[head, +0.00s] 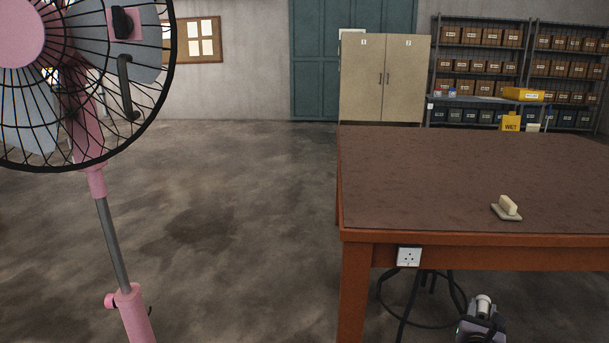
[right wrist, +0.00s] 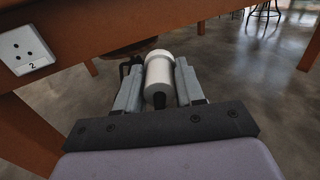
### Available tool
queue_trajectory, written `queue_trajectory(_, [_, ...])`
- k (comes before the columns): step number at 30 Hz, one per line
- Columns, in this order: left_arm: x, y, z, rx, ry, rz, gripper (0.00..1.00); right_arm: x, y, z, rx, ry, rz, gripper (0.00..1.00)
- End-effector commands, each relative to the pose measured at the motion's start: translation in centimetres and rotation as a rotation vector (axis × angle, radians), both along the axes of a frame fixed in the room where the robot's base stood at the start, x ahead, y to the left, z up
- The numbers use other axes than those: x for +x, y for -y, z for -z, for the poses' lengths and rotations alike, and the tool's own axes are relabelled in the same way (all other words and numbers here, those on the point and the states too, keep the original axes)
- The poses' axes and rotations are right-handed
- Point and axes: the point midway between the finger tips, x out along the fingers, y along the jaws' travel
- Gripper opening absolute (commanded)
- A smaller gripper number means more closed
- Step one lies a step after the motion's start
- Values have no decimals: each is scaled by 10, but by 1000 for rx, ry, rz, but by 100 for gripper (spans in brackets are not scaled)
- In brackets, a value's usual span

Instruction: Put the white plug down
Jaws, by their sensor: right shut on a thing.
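The white plug (right wrist: 160,78) is a pale cylinder with a wider collar at its far end. My right gripper (right wrist: 159,92) is shut on it, with one grey finger on each side. In the head view the right gripper (head: 483,328) is low, in front of the table's edge and below the top, with the plug (head: 484,303) pointing away from me. The brown-topped table (head: 430,180) has bare room on its surface. My left gripper is not in view.
A cream float-like block (head: 507,208) lies on the table's front part. A white socket (head: 409,257) is fixed to the table's front rail; the wrist view shows it marked 2 (right wrist: 22,50). A stool (head: 428,292) stands under the table. A pink fan (head: 90,180) stands left.

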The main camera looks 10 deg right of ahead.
Motion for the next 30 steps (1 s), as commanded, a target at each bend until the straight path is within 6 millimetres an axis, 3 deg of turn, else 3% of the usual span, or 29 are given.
queue_trajectory(8, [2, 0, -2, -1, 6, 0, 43, -6, -41, -15, 4, 3, -95, 0])
queue_trajectory(17, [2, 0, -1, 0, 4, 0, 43, -24, -102, -37, 4, 2, -230, 0])
queue_trajectory(30, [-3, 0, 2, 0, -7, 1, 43, -81, -204, -82, 1, 1, -453, 0])
